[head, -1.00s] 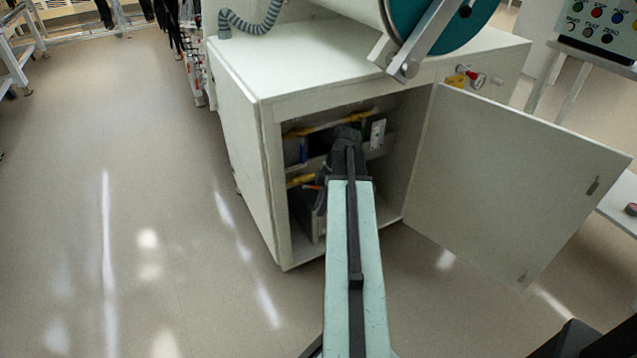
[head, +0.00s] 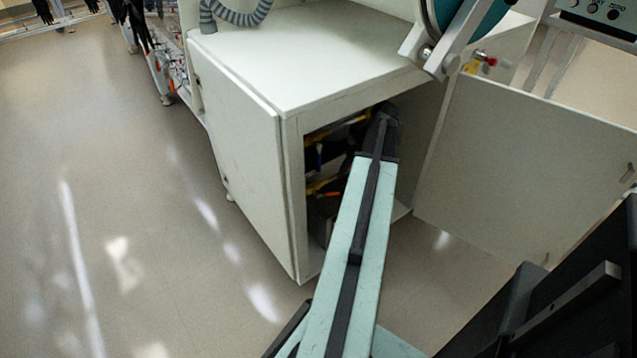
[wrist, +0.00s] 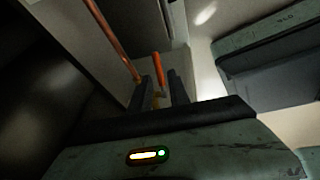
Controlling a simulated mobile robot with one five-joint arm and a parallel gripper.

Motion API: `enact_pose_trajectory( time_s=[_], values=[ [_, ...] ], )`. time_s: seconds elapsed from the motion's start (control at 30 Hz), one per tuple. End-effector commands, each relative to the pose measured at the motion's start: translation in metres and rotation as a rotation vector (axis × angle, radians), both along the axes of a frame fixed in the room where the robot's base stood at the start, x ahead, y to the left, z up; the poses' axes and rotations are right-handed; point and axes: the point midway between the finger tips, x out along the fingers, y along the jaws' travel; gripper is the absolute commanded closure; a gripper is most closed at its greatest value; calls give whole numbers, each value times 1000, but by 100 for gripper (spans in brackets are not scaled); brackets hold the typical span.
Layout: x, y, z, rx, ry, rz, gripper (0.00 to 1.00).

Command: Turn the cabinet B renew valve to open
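The open cabinet (head: 292,165) stands ahead, with yellow pipes, a blue handle (head: 318,156) and a small orange handle (head: 332,193) inside. No label tells which is the renew valve. My arm reaches into the cabinet, and in the head view it hides my fingers. In the wrist view my gripper (wrist: 162,90) has its two dark fingers apart. An orange lever (wrist: 157,66) stands upright between and just beyond the fingertips. I cannot tell whether the fingers touch it.
The cabinet door (head: 525,170) hangs open to the right of my arm. A copper pipe (wrist: 112,40) runs close at the left of the fingers in the wrist view. A control panel (head: 600,18) is at the upper right. The floor at left is clear.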

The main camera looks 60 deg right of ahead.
Motion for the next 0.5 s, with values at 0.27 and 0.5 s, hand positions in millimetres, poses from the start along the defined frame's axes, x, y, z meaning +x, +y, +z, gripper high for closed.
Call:
enact_pose_trajectory(
  time_s=[0.27, 0.5],
  values=[
    [-4, -2, -3, -1, -3, -2, 78],
    [4, 7, -35, -1, -3, 0, 78]
  ],
)
